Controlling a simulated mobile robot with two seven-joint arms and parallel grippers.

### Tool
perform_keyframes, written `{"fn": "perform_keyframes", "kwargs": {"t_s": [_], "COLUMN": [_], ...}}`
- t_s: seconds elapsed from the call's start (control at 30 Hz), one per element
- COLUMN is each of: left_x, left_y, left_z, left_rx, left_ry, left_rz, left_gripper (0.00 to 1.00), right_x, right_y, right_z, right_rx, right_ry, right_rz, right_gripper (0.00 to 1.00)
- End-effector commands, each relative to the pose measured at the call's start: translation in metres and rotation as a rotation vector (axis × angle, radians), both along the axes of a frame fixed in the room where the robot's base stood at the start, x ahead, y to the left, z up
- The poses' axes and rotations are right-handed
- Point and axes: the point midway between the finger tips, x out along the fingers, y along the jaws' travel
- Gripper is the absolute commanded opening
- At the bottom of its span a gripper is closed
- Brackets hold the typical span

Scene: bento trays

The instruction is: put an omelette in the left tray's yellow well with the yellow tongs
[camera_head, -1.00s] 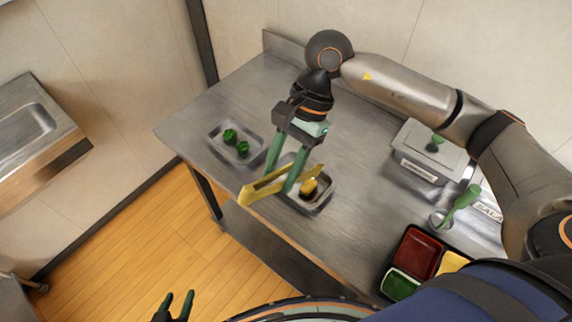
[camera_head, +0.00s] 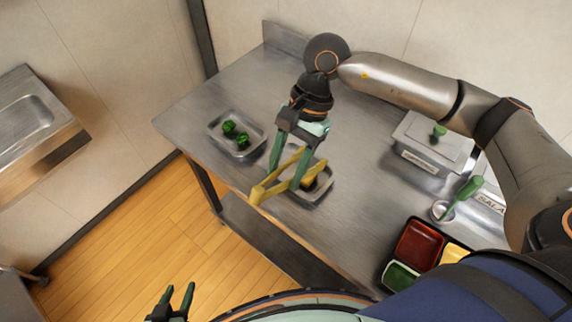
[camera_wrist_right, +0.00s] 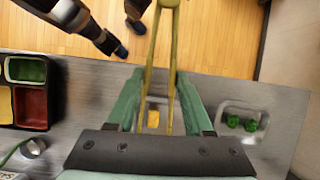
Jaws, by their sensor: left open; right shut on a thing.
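My right gripper (camera_head: 285,180) is shut on the yellow tongs (camera_head: 270,188), with the tongs' joined end toward the table's front edge. The tongs are over a small metal pan (camera_head: 322,197). In the right wrist view the tongs' two arms (camera_wrist_right: 150,50) are spread, with a yellow omelette piece (camera_wrist_right: 153,118) showing between them; I cannot tell if they touch it. In the head view the tongs and fingers mostly hide the omelette. My left gripper (camera_head: 178,297) is open and empty, off the table.
A metal pan (camera_head: 250,151) with green pieces (camera_head: 236,133) stands left of the omelette pan. The bento tray also has a red well (camera_head: 419,243) and a green well (camera_head: 400,275). A lidded metal container (camera_head: 425,160) and a small cup with green-handled utensil (camera_head: 463,195) stand right.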

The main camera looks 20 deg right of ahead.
Motion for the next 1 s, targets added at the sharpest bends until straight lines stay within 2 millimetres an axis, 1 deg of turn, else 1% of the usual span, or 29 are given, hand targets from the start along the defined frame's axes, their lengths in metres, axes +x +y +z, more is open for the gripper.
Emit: {"fn": "perform_keyframes", "kwargs": {"t_s": [0.23, 1.0], "left_x": [0.0, 0.001], "left_y": [0.0, 0.0], "left_z": [-0.005, -0.043], "left_rx": [0.0, 0.0], "left_ry": [-0.001, -0.002], "left_rz": [0.0, 0.0], "left_gripper": [0.5, 0.5], "right_x": [0.0, 0.0], "right_y": [0.0, 0.0], "right_z": [-0.004, -0.035], "right_rx": [0.0, 0.001], "right_ry": [0.0, 0.001], "right_rz": [0.0, 0.0], "right_gripper": [0.45, 0.45]}}
